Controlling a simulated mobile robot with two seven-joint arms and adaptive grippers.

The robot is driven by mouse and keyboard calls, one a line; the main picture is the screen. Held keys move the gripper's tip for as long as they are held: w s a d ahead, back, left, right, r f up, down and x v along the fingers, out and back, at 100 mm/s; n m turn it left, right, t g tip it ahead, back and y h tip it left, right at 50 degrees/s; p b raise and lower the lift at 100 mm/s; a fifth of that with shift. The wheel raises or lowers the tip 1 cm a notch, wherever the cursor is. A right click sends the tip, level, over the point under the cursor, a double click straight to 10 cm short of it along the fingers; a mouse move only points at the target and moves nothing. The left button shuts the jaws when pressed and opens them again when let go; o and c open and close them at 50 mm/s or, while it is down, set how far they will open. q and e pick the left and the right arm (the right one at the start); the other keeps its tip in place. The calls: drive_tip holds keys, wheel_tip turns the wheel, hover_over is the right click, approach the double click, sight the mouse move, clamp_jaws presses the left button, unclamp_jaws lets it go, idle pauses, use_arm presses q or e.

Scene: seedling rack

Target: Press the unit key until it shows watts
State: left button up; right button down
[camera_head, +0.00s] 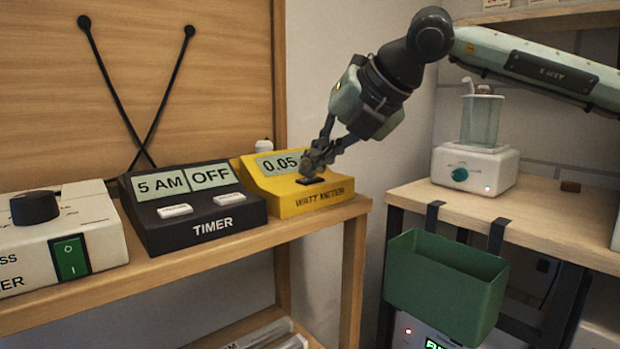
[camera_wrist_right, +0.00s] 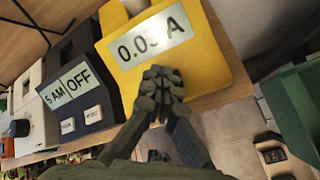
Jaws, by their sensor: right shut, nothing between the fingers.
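The yellow watt meter (camera_head: 285,200) stands at the right end of the wooden shelf. In the right wrist view, its display (camera_wrist_right: 151,36) reads about 0.05 A; the last digit is not sharp. In the head view, my gripper hides the right part of the display. A small black key (camera_head: 311,181) lies on the meter's sloped front, partly covered by my fingers. My right gripper (camera_head: 312,166) is shut and empty, its fingertips just above or on the key; I cannot tell whether they touch. The wrist view shows the same fingertips (camera_wrist_right: 163,82) hiding the key. My left gripper is out of view.
A black timer (camera_head: 192,210) showing 5 AM and OFF stands left of the meter. A white box with a dial and green switch (camera_head: 71,257) is further left. A green bin (camera_head: 445,285) hangs from the right bench (camera_head: 520,213), which bears a white device (camera_head: 474,168).

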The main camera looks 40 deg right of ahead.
sight(314, 180)
drive_tip(key=shift+r, duration=0.6)
drive_tip(key=shift+r+p, duration=0.1)
drive_tip(key=shift+p, duration=0.2)
drive_tip(key=shift+r+p, duration=1.55)
drive_tip(key=shift+r, duration=0.9)
drive_tip(key=shift+f, duration=0.1)
